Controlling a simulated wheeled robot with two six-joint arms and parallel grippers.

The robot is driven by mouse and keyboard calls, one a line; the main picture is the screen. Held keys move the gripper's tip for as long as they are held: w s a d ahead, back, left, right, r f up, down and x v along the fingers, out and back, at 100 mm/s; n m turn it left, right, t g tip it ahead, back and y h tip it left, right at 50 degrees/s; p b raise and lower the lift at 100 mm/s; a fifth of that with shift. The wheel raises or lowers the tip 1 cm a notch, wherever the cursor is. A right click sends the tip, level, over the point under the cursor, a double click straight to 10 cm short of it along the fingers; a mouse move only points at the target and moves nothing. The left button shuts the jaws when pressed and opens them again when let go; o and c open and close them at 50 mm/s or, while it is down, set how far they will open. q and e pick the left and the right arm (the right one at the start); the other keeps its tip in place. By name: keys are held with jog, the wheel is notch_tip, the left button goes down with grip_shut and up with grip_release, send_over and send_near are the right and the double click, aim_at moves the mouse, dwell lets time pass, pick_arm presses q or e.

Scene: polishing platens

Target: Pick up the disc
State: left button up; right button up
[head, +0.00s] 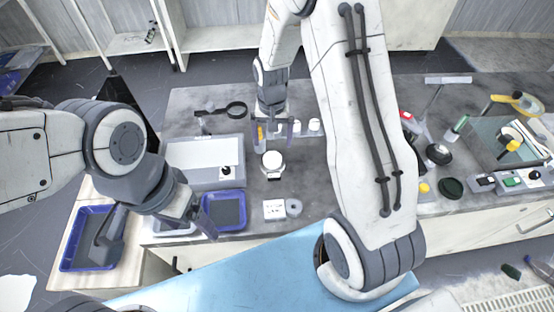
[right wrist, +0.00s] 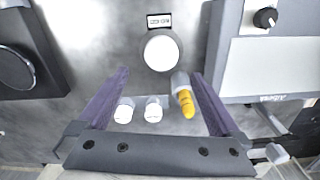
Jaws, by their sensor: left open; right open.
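A round white disc (head: 272,160) lies on the grey bench top in the head view. In the right wrist view the disc (right wrist: 161,52) is beside a small black label whose text I cannot read clearly. My right gripper (head: 276,131) is open and empty, pointing down just behind the disc. In its wrist view the fingers (right wrist: 160,100) are spread, and the disc is beyond their tips, apart from them. My left gripper (head: 200,215) is open near the blue-rimmed tray at the left, far from the disc.
Two white-capped bottles (head: 305,126) and an orange-tipped bottle (right wrist: 184,100) stand close to my right fingers. A grey machine (head: 206,184) with a knob stands left of the disc.

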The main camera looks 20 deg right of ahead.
aim_at(272, 157)
notch_tip(272, 157, down, 7)
jog(key=shift+s+a+p, duration=0.15)
jog(key=shift+p, duration=0.15)
grip_shut()
dwell(0.3)
